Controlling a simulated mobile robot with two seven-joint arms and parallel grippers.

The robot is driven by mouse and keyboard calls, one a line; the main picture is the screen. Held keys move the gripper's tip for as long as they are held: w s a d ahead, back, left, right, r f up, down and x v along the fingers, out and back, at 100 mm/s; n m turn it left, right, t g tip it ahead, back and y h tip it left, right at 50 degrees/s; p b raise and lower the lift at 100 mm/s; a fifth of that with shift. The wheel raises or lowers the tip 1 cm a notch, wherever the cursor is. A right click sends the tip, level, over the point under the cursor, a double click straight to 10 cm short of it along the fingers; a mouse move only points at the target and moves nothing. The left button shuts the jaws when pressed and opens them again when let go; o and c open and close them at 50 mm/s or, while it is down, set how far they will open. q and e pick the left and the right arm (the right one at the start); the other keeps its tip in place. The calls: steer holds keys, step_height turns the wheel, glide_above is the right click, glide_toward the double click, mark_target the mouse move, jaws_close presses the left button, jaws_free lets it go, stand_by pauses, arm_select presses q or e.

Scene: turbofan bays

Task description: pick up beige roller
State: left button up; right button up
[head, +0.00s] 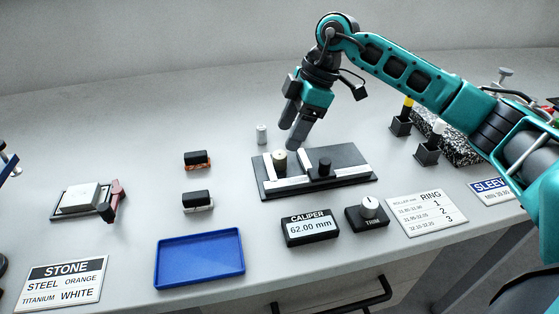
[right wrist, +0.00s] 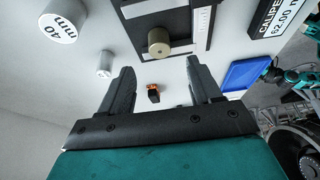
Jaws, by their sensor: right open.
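The beige roller (head: 279,161) stands upright on the dark caliper plate (head: 345,182), by the plate's white pieces at its left part. It also shows in the right wrist view (right wrist: 159,43), at the top centre, beyond the fingertips. My right gripper (head: 292,130) is open and empty, above and just behind the roller in the head view. Its two fingers (right wrist: 161,80) stand wide apart in the right wrist view, with nothing between them touching.
A white cylinder (head: 261,134) stands behind the plate. A caliper display (head: 310,228) and a trim knob box (head: 368,213) sit in front. A blue tray (head: 200,258), two black-topped blocks and a stone (head: 82,198) lie left. Small holders (head: 427,154) stand right.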

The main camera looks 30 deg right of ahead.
mark_target(280, 154)
steer(key=shift+x, duration=2.75)
steer(key=shift+s+d, duration=0.1)
steer(key=shift+d, duration=0.05)
steer(key=shift+c, duration=0.3)
jaws_close()
